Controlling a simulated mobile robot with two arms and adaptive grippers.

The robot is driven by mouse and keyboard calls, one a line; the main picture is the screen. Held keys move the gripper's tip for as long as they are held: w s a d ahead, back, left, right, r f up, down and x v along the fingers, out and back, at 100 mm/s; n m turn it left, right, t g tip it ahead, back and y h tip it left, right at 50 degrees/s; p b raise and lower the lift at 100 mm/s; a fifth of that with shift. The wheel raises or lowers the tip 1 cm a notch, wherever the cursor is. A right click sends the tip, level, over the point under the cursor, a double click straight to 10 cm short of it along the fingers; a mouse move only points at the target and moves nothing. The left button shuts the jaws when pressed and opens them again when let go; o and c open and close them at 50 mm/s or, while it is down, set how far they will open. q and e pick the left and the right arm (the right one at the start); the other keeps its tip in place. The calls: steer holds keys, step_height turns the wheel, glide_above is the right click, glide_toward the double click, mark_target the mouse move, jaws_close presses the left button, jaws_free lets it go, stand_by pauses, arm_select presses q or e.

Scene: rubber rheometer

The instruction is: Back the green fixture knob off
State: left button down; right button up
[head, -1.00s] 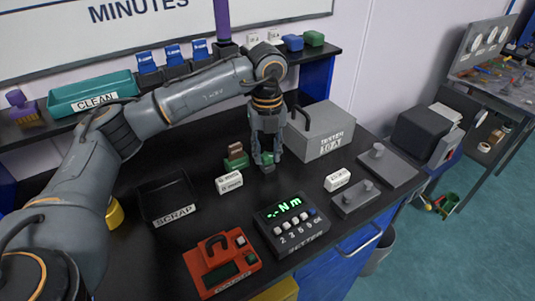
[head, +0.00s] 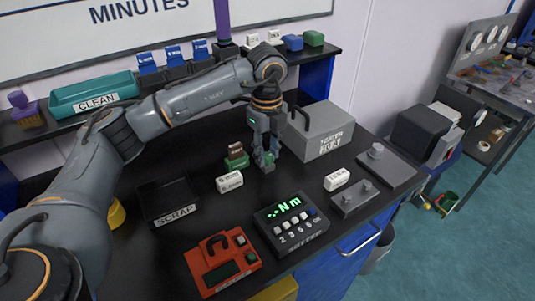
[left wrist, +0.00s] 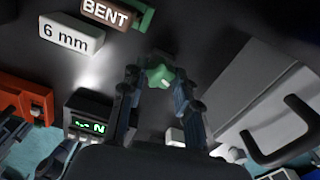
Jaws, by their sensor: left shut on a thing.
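The green knob (left wrist: 160,76) is star-shaped and sits between my left gripper's fingertips in the left wrist view. In the head view it is a small green piece (head: 268,167) low between the fingers, close above the bench. My left gripper (head: 266,160) points down and is shut on the knob; its fingers also show in the left wrist view (left wrist: 160,82). The join between knob and fixture is hidden. My right gripper is not in view.
A white 6 mm block (head: 229,181) lies in front of the fixture. The grey tester box (head: 322,128) with its handle stands close right of the gripper. The black scrap tray (head: 150,214), setter (head: 291,228) and red device (head: 221,263) sit nearer the front.

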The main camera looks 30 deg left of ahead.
arm_select(q)
steer(key=n, duration=0.2)
steer(key=shift+n+p, duration=0.35)
steer(key=shift+n, duration=0.05)
steer(key=shift+f+n, duration=0.1)
steer(key=shift+n, duration=0.7)
steer(key=c, duration=1.1)
jaws_free()
